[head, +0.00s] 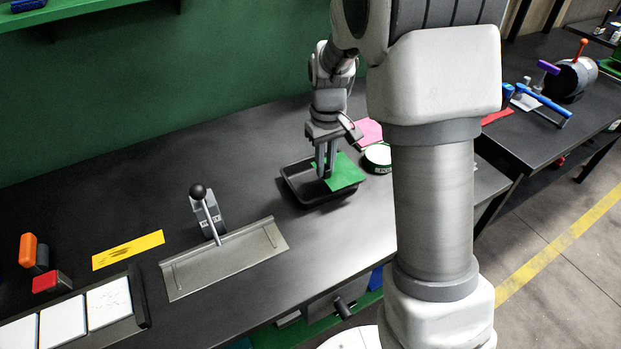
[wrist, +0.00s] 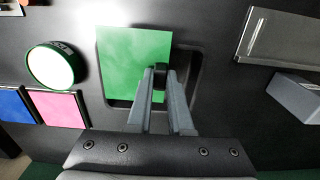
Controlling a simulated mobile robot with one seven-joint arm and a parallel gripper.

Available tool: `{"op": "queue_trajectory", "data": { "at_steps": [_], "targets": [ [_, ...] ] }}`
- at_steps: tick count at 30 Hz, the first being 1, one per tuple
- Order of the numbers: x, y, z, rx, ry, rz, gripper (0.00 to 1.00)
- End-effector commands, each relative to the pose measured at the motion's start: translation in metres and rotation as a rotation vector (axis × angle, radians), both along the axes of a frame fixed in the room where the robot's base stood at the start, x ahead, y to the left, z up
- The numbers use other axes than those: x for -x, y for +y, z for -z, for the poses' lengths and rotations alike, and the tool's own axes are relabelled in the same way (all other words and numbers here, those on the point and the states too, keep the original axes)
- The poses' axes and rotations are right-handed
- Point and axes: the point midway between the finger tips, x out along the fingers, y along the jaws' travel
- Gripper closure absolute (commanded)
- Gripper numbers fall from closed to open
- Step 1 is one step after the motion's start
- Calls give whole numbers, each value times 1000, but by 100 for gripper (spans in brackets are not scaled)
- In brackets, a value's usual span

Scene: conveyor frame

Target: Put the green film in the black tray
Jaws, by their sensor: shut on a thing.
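The green film (head: 343,172) is a flat green sheet at the black tray, and it also shows in the wrist view (wrist: 125,60). My gripper (head: 327,172) is shut on the film near one edge, with its fingertips over the tray; the gripper shows in the wrist view too (wrist: 160,72). The black tray (head: 298,194) is a shallow tray with a raised rim, and its rim shows in the wrist view (wrist: 198,75). The film overlaps the tray and reaches past its rim on one side. I cannot tell whether the film touches the tray floor.
A round green-rimmed container (head: 377,158) stands close to the tray, by a pink sheet (head: 369,131). A metal plate with a black-knobbed lever (head: 207,212) is left of the tray. A yellow sheet (head: 128,250) lies farther left.

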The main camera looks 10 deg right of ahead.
Motion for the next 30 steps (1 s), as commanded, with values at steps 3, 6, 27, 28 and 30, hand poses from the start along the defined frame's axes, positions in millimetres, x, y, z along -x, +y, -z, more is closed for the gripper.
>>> {"op": "queue_trajectory", "data": {
  "at_steps": [3,6,27,28,30],
  "targets": [
    [-16,18,16,1,1,-3,100],
    [-25,27,23,1,1,-3,100],
    [-30,32,66,1,-1,0,100],
    [-30,32,67,1,-1,0,100],
    [-30,32,69,1,-1,0,100]
  ]
}}
